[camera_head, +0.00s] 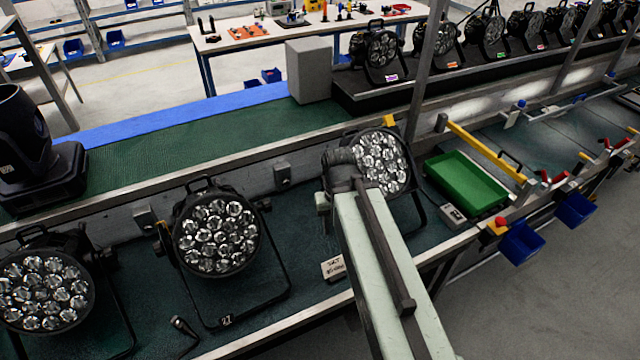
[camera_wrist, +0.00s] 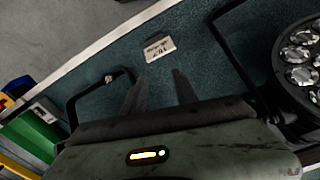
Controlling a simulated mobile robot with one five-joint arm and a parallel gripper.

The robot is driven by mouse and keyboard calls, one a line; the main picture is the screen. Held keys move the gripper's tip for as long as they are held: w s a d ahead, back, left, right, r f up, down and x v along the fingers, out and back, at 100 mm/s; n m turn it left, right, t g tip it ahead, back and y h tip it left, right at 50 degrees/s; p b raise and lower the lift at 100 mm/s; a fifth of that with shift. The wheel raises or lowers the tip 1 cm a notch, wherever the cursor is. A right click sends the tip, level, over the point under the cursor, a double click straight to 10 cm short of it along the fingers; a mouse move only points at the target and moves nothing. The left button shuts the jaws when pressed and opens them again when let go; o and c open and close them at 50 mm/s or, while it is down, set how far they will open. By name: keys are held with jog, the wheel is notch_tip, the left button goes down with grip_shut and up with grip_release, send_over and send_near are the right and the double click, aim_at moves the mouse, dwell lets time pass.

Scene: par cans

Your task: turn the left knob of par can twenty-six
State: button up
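Three par cans with round clusters of clear lenses stand on the green-topped bench: a left one (camera_head: 42,290), a middle one (camera_head: 216,234) and a right one (camera_head: 380,162). I cannot read which is number twenty-six, and I cannot make out a left knob. My arm crosses in front of the right par can and hides part of it. My gripper (camera_wrist: 160,90) shows two dark fingers spread apart over the bench mat, with nothing between them. In the wrist view, part of a lensed par can (camera_wrist: 302,62) is at the right edge.
A white card (camera_head: 333,268) lies on the bench near its front edge and also shows in the wrist view (camera_wrist: 157,47). A green tray (camera_head: 465,184) is right of the right par can. A small dark tool (camera_head: 184,326) lies near the front edge. A grey box (camera_head: 312,70) stands behind.

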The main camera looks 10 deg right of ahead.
jog(key=o, duration=0.5)
jog(key=shift+c, duration=0.2)
jog(key=w+r+m+p, duration=0.1)
jog(key=w+m, duration=0.4)
jog(key=w, duration=0.3)
jog(key=w+d+r+m+p, duration=0.1)
jog(key=w+m, duration=0.4)
jog(key=w, duration=0.3)
jog(key=w+r+m+p, duration=0.1)
jog(key=w+m+p, duration=0.1)
jog(key=w+m, duration=0.3)
jog(key=shift+w+d+r+g, duration=0.1)
jog(key=shift+w+r, duration=0.05)
jog(key=shift+w, duration=0.35)
jog(key=shift+w+d+r+g, duration=0.1)
jog(key=shift+w+d, duration=0.05)
jog(key=shift+w, duration=0.4)
jog(key=shift+w+d+r+g, duration=0.1)
jog(key=shift+w+r, duration=0.05)
jog(key=shift+w, duration=0.35)
jog(key=shift+s+d+r, duration=0.1)
jog(key=shift+s+r, duration=0.1)
jog(key=shift+s, duration=0.05)
jog(key=f+b, duration=0.8)
jog(key=shift+s+f, duration=0.15)
jog(key=shift+s, duration=0.1)
jog(key=shift+c, duration=0.3)
jog(key=shift+d, duration=0.1)
grip_shut()
